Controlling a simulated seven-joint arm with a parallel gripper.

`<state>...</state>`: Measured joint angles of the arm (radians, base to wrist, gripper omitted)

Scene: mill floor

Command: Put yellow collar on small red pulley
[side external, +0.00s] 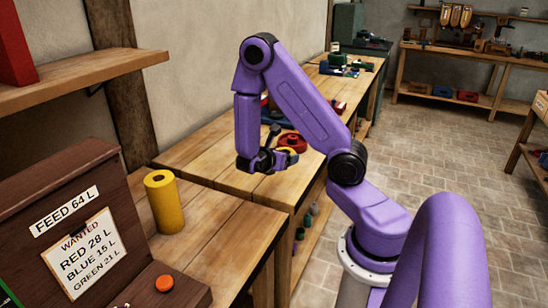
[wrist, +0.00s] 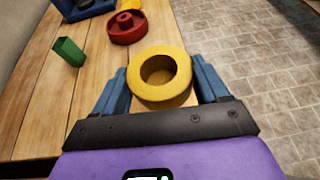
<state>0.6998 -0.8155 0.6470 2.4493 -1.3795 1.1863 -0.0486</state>
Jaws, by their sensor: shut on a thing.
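The yellow collar (wrist: 160,97) is a thick ring with an open hole, held between the two blue fingers of my gripper (wrist: 160,75) in the wrist view. Its hole faces the camera. The red pulley (wrist: 126,34), a round disc with a raised hub, sits on the wooden bench ahead of the collar and a little to the left, apart from it. In the side external view my gripper (side external: 262,161) is over the bench, with the red pulley (side external: 293,141) just beyond it. The collar is mostly hidden there by the gripper.
A green block (wrist: 69,51) stands on the bench at left in the wrist view. A blue object (wrist: 82,9) and a yellow piece lie at the far end. A tall yellow cylinder (side external: 164,203) stands on the near bench. The bench's right edge drops to a tiled floor.

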